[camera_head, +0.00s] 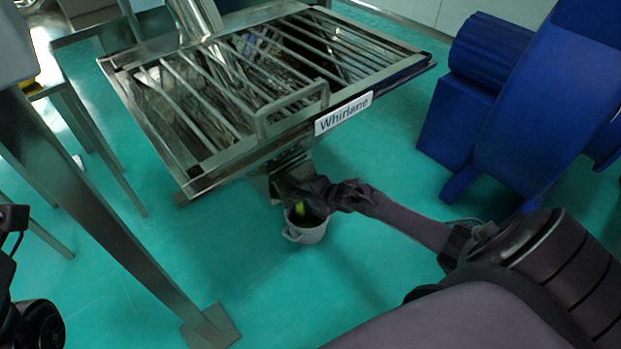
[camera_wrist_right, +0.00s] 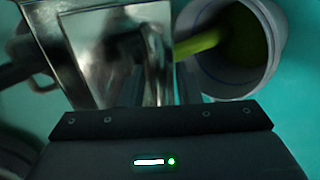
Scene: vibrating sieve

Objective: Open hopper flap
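The hopper (camera_head: 215,160) is a shiny metal box with a barred grate on top, a handle and a "Whirlane" label. Below its front edge is a metal outlet (camera_head: 283,178), where the flap is partly hidden by my right gripper (camera_head: 290,190). In the right wrist view the outlet's shiny metal plates (camera_wrist_right: 105,45) are close in front of the right gripper (camera_wrist_right: 162,88). Its fingers are dark and blurred there, and whether they hold the flap is unclear. Only dark parts of my left arm show at the head view's left edge; its gripper is not visible.
A light grey bucket (camera_head: 305,232) stands on the green floor under the outlet. It holds something green, with a green streak (camera_wrist_right: 198,43) reaching into it. A blue machine (camera_head: 530,100) stands at the right, a metal frame leg (camera_head: 100,215) at the left.

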